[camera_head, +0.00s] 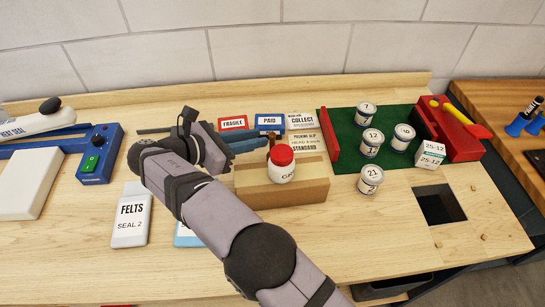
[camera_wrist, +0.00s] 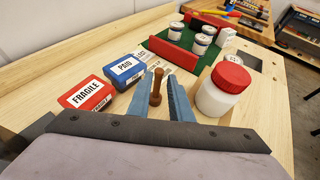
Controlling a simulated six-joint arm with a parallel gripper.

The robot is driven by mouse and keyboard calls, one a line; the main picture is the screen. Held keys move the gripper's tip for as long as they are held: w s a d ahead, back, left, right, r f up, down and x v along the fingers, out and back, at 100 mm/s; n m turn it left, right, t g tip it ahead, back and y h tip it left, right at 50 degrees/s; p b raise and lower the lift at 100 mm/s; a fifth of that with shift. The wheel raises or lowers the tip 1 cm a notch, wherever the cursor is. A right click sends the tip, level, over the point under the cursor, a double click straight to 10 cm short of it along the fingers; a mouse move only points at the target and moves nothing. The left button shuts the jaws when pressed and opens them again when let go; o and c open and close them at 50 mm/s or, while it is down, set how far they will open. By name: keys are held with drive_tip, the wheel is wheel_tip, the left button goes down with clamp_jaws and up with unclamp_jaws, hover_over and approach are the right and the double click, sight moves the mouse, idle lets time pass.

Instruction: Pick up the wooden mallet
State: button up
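The wooden mallet (camera_wrist: 156,88) is small and brown and stands upright between my gripper's two blue fingers in the wrist view. In the head view only a little of the mallet (camera_head: 271,139) shows, behind the red-lidded jar. My gripper (camera_wrist: 160,78) is open, with a gap beside the mallet on the right finger's side. Whether the left finger touches it I cannot tell. In the head view my gripper (camera_head: 262,142) reaches from the left over the back of the cardboard box, and its fingers are partly hidden.
A white jar with a red lid (camera_head: 281,165) stands on the cardboard box (camera_head: 300,192), close to my right finger. FRAGILE (camera_head: 233,123) and PAID (camera_head: 270,122) boxes lie behind. A green mat (camera_head: 345,140) with several tins is right.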

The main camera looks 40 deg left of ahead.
sight(270, 137)
drive_tip(key=x, duration=0.2)
drive_tip(key=p+x, duration=0.1)
drive_tip(key=shift+w+f, duration=0.25)
drive_tip(key=shift+f, duration=0.2)
drive_tip(key=shift+p+x, duration=1.2)
drive_tip(key=shift+x, duration=2.4)
clamp_jaws()
